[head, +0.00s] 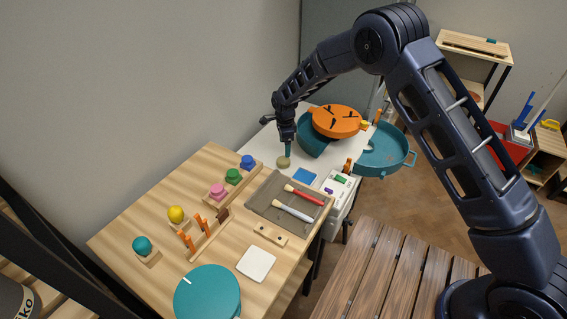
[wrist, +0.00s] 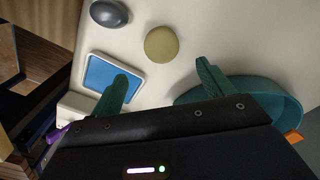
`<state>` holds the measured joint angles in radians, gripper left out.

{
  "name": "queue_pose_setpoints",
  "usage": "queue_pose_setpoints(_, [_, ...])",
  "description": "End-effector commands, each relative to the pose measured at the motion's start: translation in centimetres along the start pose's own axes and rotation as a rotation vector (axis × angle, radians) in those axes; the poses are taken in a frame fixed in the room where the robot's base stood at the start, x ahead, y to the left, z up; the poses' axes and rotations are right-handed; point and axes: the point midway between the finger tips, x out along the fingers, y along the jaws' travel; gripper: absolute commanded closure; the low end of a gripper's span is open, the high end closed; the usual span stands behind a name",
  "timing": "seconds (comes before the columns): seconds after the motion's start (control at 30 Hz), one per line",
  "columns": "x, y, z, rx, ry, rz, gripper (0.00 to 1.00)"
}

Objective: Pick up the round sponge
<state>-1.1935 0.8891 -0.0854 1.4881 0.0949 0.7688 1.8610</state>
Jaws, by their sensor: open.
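The round sponge (head: 283,162) is a small pale yellow-tan disc on the white table, below my gripper (head: 288,148) in the head view. In the wrist view the sponge (wrist: 161,44) lies flat, just beyond the gap between my fingertips and roughly centred on it. My gripper (wrist: 163,73) is open, with its two teal fingers spread and nothing between them. I cannot tell from the wrist view how high the fingertips are above the table.
A blue square in a pale frame (wrist: 113,75) lies near the left finger. A dark grey oval object (wrist: 108,14) sits beyond it. A teal basin (wrist: 268,98) is close to the right finger. An orange lidlike object (head: 336,121) stands behind. The wooden table (head: 130,218) holds several tools.

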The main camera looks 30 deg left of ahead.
Motion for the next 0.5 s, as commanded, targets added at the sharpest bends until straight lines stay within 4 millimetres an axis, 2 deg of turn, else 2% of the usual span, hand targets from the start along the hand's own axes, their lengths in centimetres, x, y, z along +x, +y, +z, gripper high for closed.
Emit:
queue_pose_setpoints(0.13, [2.3, 0.0, 0.0, 0.000, 0.000, 0.001, 0.20])
queue_pose_setpoints(0.37, [3.7, -0.1, 0.1, -0.001, -0.001, 0.001, 0.20])
queue_pose_setpoints(0.5, [5.1, -0.2, 0.3, -0.001, -0.001, 0.001, 0.20])
